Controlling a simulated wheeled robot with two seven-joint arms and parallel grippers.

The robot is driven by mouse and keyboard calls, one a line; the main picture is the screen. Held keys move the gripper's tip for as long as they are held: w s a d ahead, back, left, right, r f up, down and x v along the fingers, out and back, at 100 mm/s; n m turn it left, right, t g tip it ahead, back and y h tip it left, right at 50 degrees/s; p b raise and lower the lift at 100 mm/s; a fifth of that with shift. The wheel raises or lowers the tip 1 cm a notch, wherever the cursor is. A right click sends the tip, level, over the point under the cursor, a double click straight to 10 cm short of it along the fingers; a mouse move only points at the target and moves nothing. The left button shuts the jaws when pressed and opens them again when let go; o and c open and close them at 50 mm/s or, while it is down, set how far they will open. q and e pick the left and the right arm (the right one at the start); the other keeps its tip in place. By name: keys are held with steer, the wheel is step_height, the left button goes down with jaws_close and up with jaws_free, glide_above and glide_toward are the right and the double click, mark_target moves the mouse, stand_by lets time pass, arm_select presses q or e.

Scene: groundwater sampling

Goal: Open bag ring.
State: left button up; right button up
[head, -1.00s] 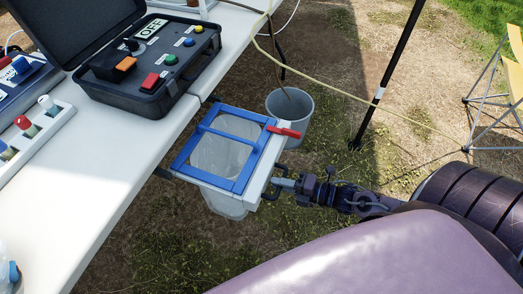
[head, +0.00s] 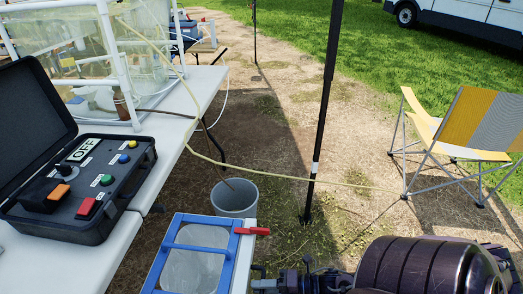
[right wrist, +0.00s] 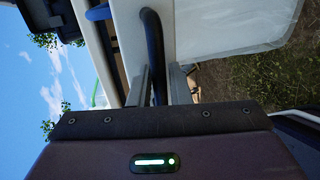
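The bag ring, a blue rectangular frame (head: 162,262) with a white edge and a red lever (head: 252,231), hangs at the table's right side. A clear bag hangs in it; its whitish side shows in the right wrist view (right wrist: 225,35). The frame looks closed flat, and its near part is cut off in the head view. My right gripper (head: 262,284) is at the ring's right side. In the right wrist view its fingers (right wrist: 160,88) close in on both sides of the dark curved handle (right wrist: 154,45). My left gripper is out of view.
A black control case (head: 90,185) with an OFF sign sits on the white table (head: 185,125). A grey bucket (head: 234,199) stands beyond the ring. A black pole (head: 322,130) and a yellow hose (head: 260,174) are nearby. A folding chair (head: 450,130) stands at right.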

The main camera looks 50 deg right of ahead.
steer(key=shift+o, duration=1.1)
